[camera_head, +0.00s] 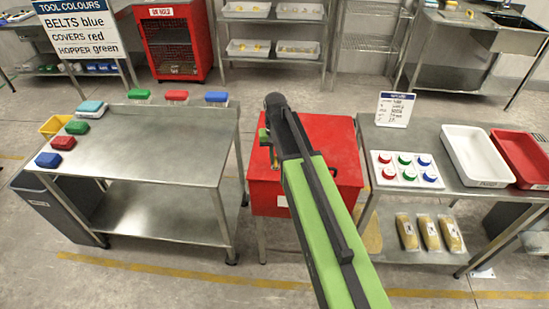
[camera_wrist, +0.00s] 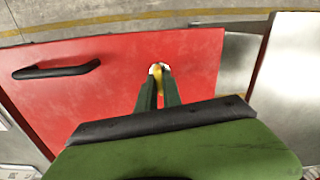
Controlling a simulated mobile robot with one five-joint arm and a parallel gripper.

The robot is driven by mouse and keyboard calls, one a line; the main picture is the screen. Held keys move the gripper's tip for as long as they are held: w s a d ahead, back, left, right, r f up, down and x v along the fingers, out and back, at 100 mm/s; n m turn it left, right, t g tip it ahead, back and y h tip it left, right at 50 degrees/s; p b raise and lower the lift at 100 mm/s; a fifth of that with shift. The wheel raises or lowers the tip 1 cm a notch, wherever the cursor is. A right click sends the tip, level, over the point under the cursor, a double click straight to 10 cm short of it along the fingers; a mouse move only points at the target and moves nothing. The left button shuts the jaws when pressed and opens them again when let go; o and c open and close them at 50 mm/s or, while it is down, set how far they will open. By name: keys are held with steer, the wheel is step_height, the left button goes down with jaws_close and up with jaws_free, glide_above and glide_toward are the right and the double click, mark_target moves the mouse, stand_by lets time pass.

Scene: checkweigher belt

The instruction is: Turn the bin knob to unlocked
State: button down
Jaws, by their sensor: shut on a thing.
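The red bin (camera_head: 335,145) stands between the two steel tables, and my green arm reaches over it. In the wrist view the red bin lid (camera_wrist: 115,70) fills the middle, with a black bar handle (camera_wrist: 57,71) on its left. A small yellow knob (camera_wrist: 158,76) sits toward the right of the lid. My gripper (camera_wrist: 160,72) is shut on the yellow knob, with a finger on each side of it. Most of the knob is hidden between the fingers, and I cannot tell which position it is turned to. In the head view my arm hides the knob.
A steel table (camera_head: 150,145) with coloured blocks stands to the left. A steel table (camera_head: 450,190) to the right holds a white button board (camera_head: 383,180), a white tray (camera_head: 477,156) and a red tray (camera_head: 523,160). A red cage (camera_head: 173,45) stands behind. The floor in front is clear.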

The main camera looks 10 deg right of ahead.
steer(key=n, duration=1.2)
steer(key=shift+n, duration=2.1)
steer(key=c, duration=1.5)
jaws_free()
